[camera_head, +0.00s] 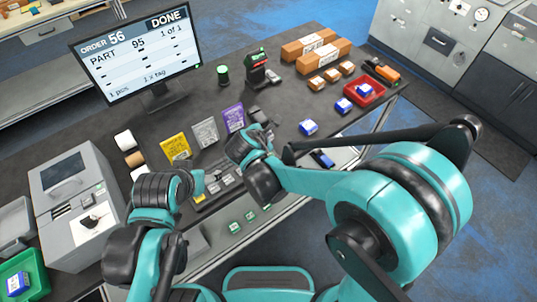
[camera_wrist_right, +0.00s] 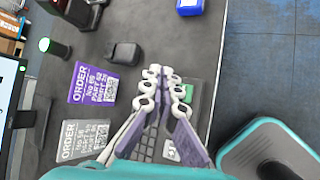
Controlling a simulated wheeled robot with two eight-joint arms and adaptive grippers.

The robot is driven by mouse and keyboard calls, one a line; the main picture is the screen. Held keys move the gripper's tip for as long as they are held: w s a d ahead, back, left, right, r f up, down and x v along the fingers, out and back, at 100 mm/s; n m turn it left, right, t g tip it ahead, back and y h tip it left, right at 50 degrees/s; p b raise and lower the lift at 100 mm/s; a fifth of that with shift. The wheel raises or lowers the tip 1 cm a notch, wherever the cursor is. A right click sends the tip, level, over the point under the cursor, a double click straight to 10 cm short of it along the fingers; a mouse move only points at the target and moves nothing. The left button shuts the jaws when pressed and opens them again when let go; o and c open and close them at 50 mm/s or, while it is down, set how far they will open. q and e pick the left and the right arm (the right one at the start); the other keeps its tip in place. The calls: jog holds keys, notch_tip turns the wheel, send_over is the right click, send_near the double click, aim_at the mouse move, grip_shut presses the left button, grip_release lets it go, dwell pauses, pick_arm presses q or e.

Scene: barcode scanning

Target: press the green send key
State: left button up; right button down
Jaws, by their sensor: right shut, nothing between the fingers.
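The green send key (camera_wrist_right: 188,93) shows in the right wrist view at the far end of a grey keypad (camera_wrist_right: 146,147). My right gripper (camera_wrist_right: 168,80) is shut and empty, its fingertips over the keypad and just left of the green key in the picture. The fingers hide part of the keypad, and I cannot tell whether they touch it.
The monitor (camera_head: 136,53) reads "ORDER 56" and "DONE". Yellow, grey and purple order cards (camera_head: 233,118) stand behind the keypad. A printer (camera_head: 75,205) is at left. Brown boxes (camera_head: 316,49) and a red tray (camera_head: 378,92) are at the back right; blue items lie nearby.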

notch_tip(320, 180, down, 7)
jog(key=b, duration=0.5)
jog(key=shift+f+b, duration=0.65)
jog(key=shift+b, duration=0.05)
dwell(0.6)
jog(key=shift+f+b, duration=0.35)
jog(key=shift+b, duration=0.05)
jog(key=shift+f+b, duration=0.45)
dwell(0.5)
jog(key=shift+r, duration=0.1)
jog(key=shift+r+p, duration=0.65)
jog(key=shift+r, duration=0.1)
